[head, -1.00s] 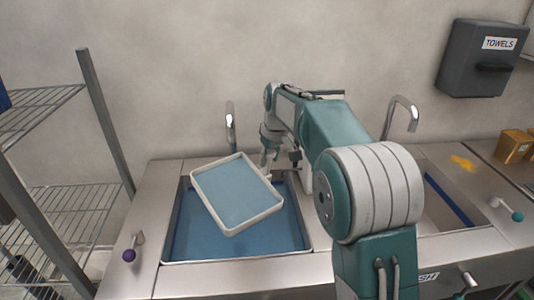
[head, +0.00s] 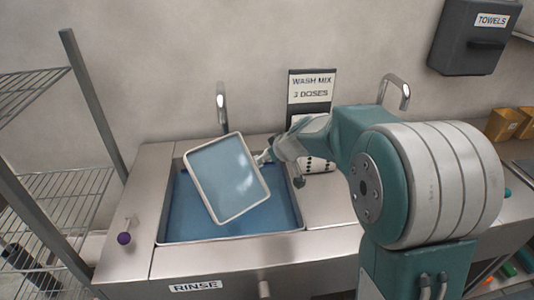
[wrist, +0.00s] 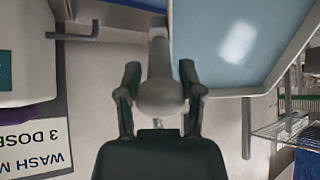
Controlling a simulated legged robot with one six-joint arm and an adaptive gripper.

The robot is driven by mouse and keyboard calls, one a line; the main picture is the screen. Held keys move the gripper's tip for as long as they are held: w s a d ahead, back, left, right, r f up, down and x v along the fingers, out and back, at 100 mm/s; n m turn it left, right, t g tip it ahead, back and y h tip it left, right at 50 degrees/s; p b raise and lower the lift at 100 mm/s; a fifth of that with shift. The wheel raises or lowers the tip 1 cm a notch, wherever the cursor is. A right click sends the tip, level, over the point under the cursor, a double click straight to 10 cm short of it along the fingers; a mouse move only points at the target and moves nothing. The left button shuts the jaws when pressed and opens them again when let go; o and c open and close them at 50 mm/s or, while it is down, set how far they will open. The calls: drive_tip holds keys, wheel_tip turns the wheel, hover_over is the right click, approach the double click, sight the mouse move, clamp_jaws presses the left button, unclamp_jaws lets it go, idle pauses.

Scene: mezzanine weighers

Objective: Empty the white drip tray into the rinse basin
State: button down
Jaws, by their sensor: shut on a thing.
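The white drip tray (head: 246,209) hangs over the rinse basin (head: 230,237). It is tilted, its lower corner toward the front of the basin. Inside its white rim is a pale blue surface with a bright glint; I cannot tell how much of this is liquid. My gripper (head: 268,157) is at the tray's upper right side. In the wrist view my gripper (wrist: 160,88) is shut on the tray's pale, rounded handle, and the tray (wrist: 235,40) fills the upper right. The basin is blue inside, partly hidden behind the tray. No falling stream shows.
A faucet (head: 221,105) stands behind the basin. A "WASH MIX 3 DOSES" sign (head: 311,88) stands to the right, with a dotted white object below it. A purple-knobbed lever (head: 124,238) is front left. A wire shelf (head: 60,200) stands left; a second faucet (head: 395,90) is right.

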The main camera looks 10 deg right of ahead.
drive_tip(key=shift+s+d+f+t+y, duration=0.15)
drive_tip(key=shift+s+f+t+y, duration=0.1)
drive_tip(key=shift+f+t, duration=0.25)
drive_tip(key=shift+s+d+f+t+y, duration=0.15)
drive_tip(key=shift+s+f+t, duration=0.05)
drive_tip(key=shift+f+t, duration=0.25)
drive_tip(key=t, duration=0.1)
drive_tip(key=f+t+y, duration=0.1)
drive_tip(key=t, duration=0.1)
drive_tip(key=shift+s+d+f+y, duration=0.3)
drive_tip(key=shift+s+f+y, duration=0.1)
drive_tip(key=shift+r, duration=0.1)
idle(0.5)
